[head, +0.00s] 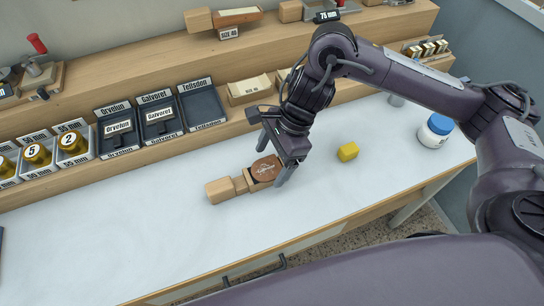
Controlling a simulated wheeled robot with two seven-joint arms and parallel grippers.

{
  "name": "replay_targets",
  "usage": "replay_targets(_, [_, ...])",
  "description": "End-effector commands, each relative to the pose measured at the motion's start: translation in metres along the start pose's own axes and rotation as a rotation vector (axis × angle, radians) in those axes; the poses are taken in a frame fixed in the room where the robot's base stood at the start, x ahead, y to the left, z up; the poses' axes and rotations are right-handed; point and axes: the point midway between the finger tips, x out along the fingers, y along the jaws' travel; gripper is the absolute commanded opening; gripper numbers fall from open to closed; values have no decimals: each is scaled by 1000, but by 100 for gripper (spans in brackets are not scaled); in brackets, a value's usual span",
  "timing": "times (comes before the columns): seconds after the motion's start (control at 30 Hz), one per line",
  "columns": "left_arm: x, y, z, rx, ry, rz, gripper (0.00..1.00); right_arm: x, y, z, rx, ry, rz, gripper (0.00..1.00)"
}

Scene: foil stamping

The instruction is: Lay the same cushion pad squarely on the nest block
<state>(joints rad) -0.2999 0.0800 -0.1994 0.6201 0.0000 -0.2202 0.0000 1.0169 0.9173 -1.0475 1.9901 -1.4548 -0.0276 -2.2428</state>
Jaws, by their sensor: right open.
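A wooden nest block (241,184) lies on the white worktop, with a narrower handle-like end (219,190) to the left. A round brown piece with pale lettering (266,169) sits at its right end. My right gripper (273,162) is open, with its fingers pointing down around that end, and partly hides it. I cannot tell whether the fingers touch it. A cream pad (250,86) shows in a wooden holder on the shelf behind; I cannot tell whether it is the task's cushion pad. My left gripper is not in view.
Black labelled trays (158,115) and brass pieces (73,142) line the back ledge.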

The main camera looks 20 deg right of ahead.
Motion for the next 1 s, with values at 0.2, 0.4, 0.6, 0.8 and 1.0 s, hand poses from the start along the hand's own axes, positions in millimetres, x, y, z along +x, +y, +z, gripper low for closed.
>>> replay_targets(0.2, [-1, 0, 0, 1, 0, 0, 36, -9, -1, 0, -1, 2, -3, 80])
replay_targets(0.4, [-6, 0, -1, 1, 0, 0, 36, -43, -2, 0, -1, 3, -6, 80])
replay_targets(0.6, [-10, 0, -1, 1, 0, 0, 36, -68, -1, 0, -1, 2, -3, 80])
replay_targets(0.8, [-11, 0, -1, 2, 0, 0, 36, -78, 0, 0, 0, 1, -1, 80])
replay_targets(1.0, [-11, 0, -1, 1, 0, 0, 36, -78, 0, 0, 0, 0, 0, 80])
